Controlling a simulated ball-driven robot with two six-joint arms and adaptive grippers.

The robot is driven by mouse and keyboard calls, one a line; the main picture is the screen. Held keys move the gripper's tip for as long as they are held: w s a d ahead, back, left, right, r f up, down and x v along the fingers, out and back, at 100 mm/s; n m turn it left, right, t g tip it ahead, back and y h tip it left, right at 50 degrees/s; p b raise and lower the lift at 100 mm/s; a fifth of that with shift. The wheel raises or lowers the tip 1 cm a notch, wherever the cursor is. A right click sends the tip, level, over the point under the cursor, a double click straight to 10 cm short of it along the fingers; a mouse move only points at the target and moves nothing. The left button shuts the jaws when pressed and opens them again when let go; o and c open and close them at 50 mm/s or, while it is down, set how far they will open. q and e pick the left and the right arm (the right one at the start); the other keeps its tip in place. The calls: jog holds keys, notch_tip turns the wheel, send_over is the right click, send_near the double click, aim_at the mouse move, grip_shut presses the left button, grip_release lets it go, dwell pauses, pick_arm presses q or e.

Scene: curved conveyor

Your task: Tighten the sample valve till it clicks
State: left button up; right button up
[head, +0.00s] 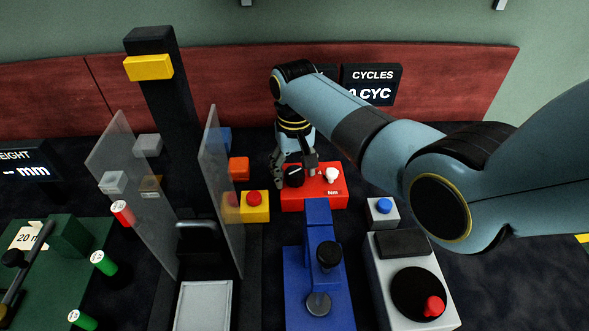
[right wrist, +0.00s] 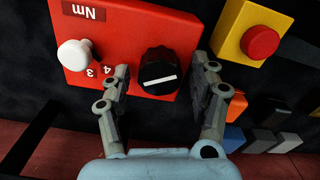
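A red block (head: 322,192) marked "Nm" carries a black knob (head: 293,177) and a white knob (head: 331,175). The right wrist view shows the red block (right wrist: 120,25), the black knob (right wrist: 157,72) with a white line, and the white knob (right wrist: 76,55) beside the numbers 3 and 4. No label in view names the sample valve. My right gripper (head: 295,170) points down over the block. In the right wrist view its fingers (right wrist: 160,85) are apart, one on each side of the black knob, with gaps showing. My left gripper is not in view.
A yellow block with a red button (head: 254,198) stands left of the red block. A blue fixture (head: 318,230) and a grey box with a black dial (head: 418,290) stand in front. Clear upright panels (head: 222,180) flank a black press on the left.

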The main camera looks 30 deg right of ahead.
jog(key=c, duration=1.1)
jog(key=shift+o, duration=0.2)
jog(key=shift+r+m+p, duration=0.3)
jog(key=shift+m+p, duration=0.7)
jog(key=shift+p, duration=0.2)
jog(key=shift+d+f+m+p, duration=0.15)
jog(key=shift+m+p, duration=0.1)
jog(key=shift+m, duration=0.25)
jog(key=shift+a+f+m+p, duration=0.1)
jog(key=shift+m+p, duration=0.1)
jog(key=shift+m, duration=0.3)
jog(key=o, duration=1.1)
jog(key=shift+o, duration=0.2)
